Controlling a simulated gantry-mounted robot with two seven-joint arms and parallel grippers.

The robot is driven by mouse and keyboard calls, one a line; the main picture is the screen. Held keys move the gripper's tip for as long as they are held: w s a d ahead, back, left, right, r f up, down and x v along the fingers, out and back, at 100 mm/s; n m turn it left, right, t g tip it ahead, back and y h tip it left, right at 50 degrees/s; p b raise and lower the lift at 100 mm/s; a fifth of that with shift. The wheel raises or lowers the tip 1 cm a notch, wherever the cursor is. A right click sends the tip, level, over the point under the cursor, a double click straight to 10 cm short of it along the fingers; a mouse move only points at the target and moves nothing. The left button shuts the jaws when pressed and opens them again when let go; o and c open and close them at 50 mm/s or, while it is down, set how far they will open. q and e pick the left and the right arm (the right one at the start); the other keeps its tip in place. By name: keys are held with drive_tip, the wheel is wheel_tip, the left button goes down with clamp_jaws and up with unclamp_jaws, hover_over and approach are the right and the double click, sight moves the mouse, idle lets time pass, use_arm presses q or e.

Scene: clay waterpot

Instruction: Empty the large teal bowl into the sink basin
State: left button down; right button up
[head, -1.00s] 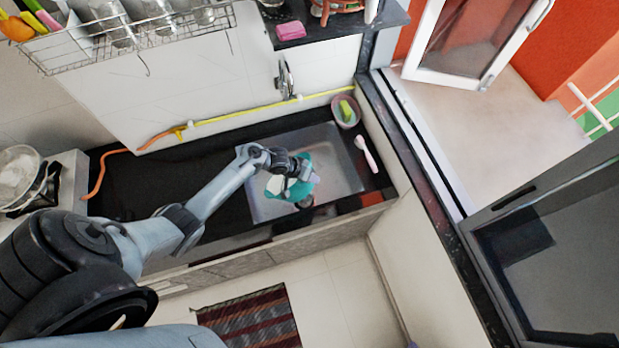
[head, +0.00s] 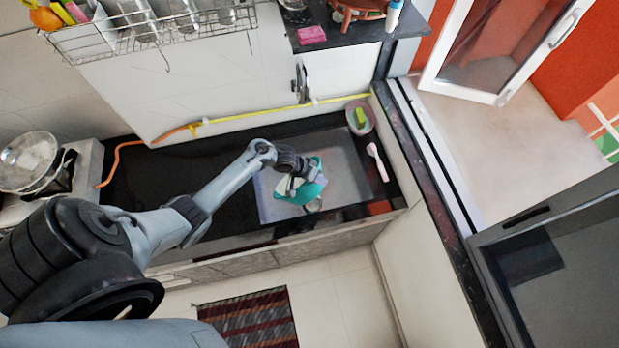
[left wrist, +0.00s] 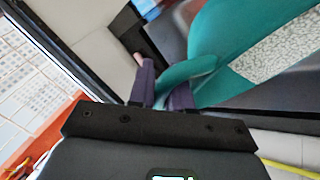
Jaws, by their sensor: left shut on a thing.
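The large teal bowl (head: 316,171) is over the sink basin (head: 345,165). My left gripper (head: 297,183) is shut on its rim. In the left wrist view the bowl (left wrist: 235,30) looks steeply angled, and a teal edge of it sits between the purple fingertips (left wrist: 170,88). A pale speckled patch (left wrist: 275,50) shows beside the teal wall; I cannot tell what it is. A small greyish round thing (head: 313,205) shows at the bowl's near side. The arm and gripper hide part of the bowl, and its contents are unclear. My right gripper is not in view.
A pink dish with a green sponge (head: 360,117) and a pale pink brush (head: 377,162) lie right of the basin. A yellow and orange hose (head: 250,116) runs along the wall. The black counter (head: 170,185) left of the basin is mostly clear. A pan (head: 28,162) stands far left.

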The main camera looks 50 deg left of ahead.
use_arm(q)
drive_tip(key=shift+a+r, duration=0.1)
drive_tip(key=shift+a, duration=0.05)
idle(0.7)
drive_tip(key=shift+s+a+r+h, duration=0.15)
drive_tip(key=shift+a+r+h, duration=0.25)
drive_tip(key=shift+a+r, duration=0.4)
drive_tip(key=shift+a, duration=0.2)
drive_tip(key=shift+a+r, duration=0.1)
idle(0.7)
drive_tip(key=shift+a+r, duration=0.15)
drive_tip(key=shift+a, duration=0.05)
drive_tip(key=shift+s+a+r+n+h, duration=0.15)
drive_tip(key=shift+a+r+h, duration=0.2)
drive_tip(key=shift+a, duration=0.2)
drive_tip(key=shift+s+a+r+n+h, duration=0.1)
drive_tip(key=shift+a+r+n+h, duration=0.05)
drive_tip(key=shift+a+r+h, duration=0.3)
drive_tip(key=shift+a+f, duration=0.1)
